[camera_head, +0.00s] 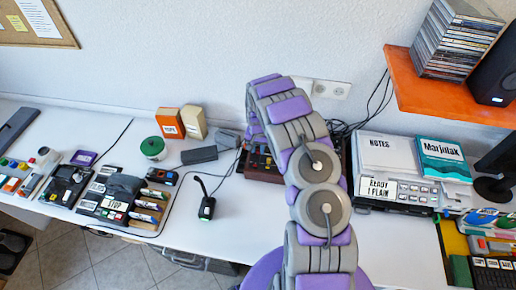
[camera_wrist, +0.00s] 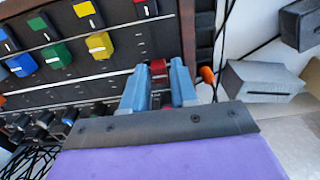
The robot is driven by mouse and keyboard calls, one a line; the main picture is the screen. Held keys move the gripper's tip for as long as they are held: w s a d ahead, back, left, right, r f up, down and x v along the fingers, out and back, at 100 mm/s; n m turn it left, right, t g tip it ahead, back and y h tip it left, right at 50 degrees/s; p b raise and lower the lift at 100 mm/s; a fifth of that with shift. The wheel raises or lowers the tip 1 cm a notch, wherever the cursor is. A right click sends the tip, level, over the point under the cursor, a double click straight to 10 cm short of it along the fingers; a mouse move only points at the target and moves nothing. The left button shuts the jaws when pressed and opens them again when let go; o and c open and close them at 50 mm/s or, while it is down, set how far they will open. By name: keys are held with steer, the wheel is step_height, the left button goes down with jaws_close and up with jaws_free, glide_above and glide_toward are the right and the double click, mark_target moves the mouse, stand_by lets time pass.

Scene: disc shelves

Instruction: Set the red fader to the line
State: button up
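In the wrist view, the fader panel (camera_wrist: 120,62) is dark, with coloured squares along its top and blue, green and yellow (camera_wrist: 100,45) fader caps below them. The red fader (camera_wrist: 158,68) sits farther down than the yellow cap, near the panel's right side. A long white line (camera_wrist: 98,77) crosses the panel below the other caps. In the head view my arm hides most of the panel (camera_head: 262,175).
An orange peg (camera_wrist: 207,75) and a grey block (camera_wrist: 262,82) are right of the fingers. Below the white line are several knobs and cables. In the head view, a desk microphone (camera_head: 207,205) stands left of my arm and a grey box device (camera_head: 390,165) stands right.

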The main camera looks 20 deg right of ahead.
mark_target(258, 150)
steer(key=shift+r, duration=0.15)
step_height(258, 150, up, 17)
steer(key=p, duration=0.1)
steer(key=shift+p, duration=0.4)
steer(key=shift+r, duration=0.1)
